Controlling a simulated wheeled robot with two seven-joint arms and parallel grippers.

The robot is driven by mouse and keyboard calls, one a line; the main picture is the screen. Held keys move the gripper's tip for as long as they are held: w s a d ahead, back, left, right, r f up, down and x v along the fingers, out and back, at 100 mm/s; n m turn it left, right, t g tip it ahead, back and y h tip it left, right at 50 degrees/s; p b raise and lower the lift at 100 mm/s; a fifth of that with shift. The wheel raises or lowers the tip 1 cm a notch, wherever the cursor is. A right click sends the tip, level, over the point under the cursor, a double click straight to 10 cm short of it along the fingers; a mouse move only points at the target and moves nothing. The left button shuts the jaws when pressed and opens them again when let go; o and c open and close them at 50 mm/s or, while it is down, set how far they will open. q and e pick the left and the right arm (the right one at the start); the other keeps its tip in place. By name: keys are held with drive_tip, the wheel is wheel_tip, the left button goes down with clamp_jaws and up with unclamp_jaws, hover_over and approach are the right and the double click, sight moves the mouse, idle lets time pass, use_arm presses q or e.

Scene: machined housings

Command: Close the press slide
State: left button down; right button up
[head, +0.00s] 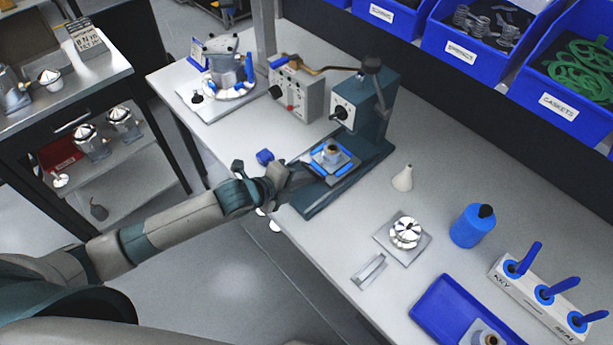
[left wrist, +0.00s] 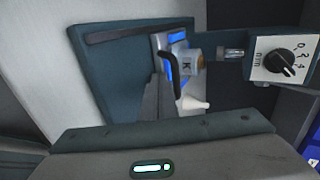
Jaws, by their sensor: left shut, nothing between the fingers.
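The teal press (head: 378,100) stands on the bench, with its head over a long base (head: 320,200). Its slide (head: 345,168) carries a small metal part with a brass-coloured top (head: 331,150) between blue clamps. The part sits on the near side of the press head. My left gripper (head: 292,172) is shut and empty at the slide's near left end; I cannot tell if it touches. In the left wrist view the slide plate (left wrist: 160,42), blue pads and brass-topped part (left wrist: 190,67) show beyond my gripper, with the press base (left wrist: 115,65) behind. My right gripper is not in view.
A grey control box (head: 297,92) stands left of the press. A pale cone (head: 403,178), a round metal part on a plate (head: 405,233), a blue bottle (head: 473,226) and a blue tray (head: 455,315) lie to the right. Blue bins (head: 560,100) line the back.

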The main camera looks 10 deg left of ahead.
sight(327, 162)
use_arm(q)
drive_tip(key=w+d, duration=0.1)
drive_tip(key=w, duration=0.1)
drive_tip(key=w+d, duration=0.3)
drive_tip(key=w, duration=0.1)
drive_tip(key=shift+w+d+b, duration=0.15)
drive_tip(key=shift+w+b, duration=0.2)
drive_tip(key=shift+s+r, duration=0.1)
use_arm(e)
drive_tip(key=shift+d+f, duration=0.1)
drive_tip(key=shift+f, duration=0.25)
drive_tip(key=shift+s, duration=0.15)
